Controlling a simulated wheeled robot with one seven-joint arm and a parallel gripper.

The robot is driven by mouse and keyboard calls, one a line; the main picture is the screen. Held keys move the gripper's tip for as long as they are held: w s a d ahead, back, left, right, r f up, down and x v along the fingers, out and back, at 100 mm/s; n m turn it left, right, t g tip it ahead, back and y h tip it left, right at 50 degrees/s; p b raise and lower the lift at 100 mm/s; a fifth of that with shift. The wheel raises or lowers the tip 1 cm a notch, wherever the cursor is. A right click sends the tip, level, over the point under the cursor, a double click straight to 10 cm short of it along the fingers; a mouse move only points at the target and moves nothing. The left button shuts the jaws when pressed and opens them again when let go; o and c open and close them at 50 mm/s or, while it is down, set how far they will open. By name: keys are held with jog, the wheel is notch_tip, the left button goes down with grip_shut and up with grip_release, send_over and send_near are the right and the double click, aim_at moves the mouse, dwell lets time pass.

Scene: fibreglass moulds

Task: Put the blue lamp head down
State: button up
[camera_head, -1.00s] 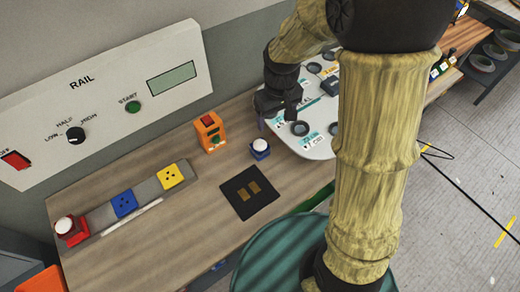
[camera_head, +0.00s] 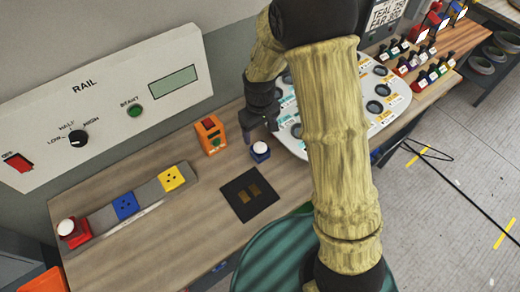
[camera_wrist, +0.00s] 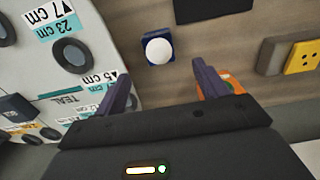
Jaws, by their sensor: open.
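The blue lamp head (camera_head: 260,151), a small blue block with a white dome, stands upright on the wooden bench (camera_head: 190,225) between the orange box and the white board. It also shows in the wrist view (camera_wrist: 158,49), just beyond the gap between my fingertips. My gripper (camera_head: 260,130) is open and empty, behind the lamp head in the head view and apart from it. Both fingers show in the wrist view (camera_wrist: 162,75). A black mat (camera_head: 238,206) with two bronze-coloured pads lies in front of the lamp head.
An orange box (camera_head: 210,134) stands left of the lamp head. A grey rail (camera_head: 148,191) holds a blue socket (camera_head: 124,206), a yellow socket (camera_head: 171,178) and a red-based white lamp (camera_head: 71,231). A white board (camera_head: 398,101) with dark rings lies right, partly behind my arm.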

aim_at(260, 146)
jog(key=shift+f+p, duration=0.6)
jog(key=shift+f, duration=2.45)
jog(key=shift+w+d+f+p, duration=0.1)
jog(key=shift+f+p, duration=1.2)
jog(key=shift+f, duration=1.3)
jog(key=c, duration=1.2)
jog(key=shift+r, duration=0.15)
